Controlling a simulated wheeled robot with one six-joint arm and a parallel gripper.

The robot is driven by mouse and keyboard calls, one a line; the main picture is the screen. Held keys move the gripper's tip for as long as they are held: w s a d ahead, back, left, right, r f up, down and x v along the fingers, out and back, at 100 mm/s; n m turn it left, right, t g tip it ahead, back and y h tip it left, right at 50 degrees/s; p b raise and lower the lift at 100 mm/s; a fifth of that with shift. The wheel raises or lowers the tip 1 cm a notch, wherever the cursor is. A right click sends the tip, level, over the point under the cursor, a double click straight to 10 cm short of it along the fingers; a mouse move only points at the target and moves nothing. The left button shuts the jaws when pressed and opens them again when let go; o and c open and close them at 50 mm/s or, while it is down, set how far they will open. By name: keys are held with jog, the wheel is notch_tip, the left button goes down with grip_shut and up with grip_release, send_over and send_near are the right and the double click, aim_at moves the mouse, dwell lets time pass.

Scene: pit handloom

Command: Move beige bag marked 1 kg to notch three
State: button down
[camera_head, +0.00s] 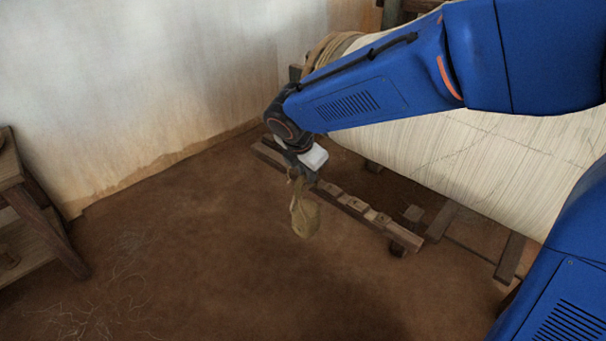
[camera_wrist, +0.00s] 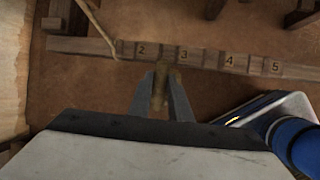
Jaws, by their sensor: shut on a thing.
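A beige bag (camera_head: 305,217) hangs below my gripper (camera_head: 298,178) in the head view. My gripper is shut on its narrow top, and the bag appears clear of the floor. No weight mark can be read on it. In the wrist view my gripper (camera_wrist: 162,75) has a brownish strip of the bag (camera_wrist: 159,90) between its fingers; the rest is hidden. The fingertips point toward the stretch between 2 and 3. The beam (camera_head: 405,238) lies behind the bag in the head view.
A rope (camera_wrist: 97,25) runs to the beam left of label 2. The pale warp sheet (camera_head: 480,150) stretches behind the beam, under my arm. A wooden stand (camera_head: 35,210) is at the far left by the wall.

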jog(key=shift+w+d, duration=1)
jog(key=shift+w, duration=0.3)
jog(key=shift+w+d, duration=0.95)
jog(key=shift+w, duration=0.3)
jog(key=shift+f, duration=1.1)
jog(key=shift+s+f, duration=0.1)
jog(key=shift+f, duration=0.25)
jog(key=c, duration=1.6)
grip_release()
jog(key=shift+o, duration=0.2)
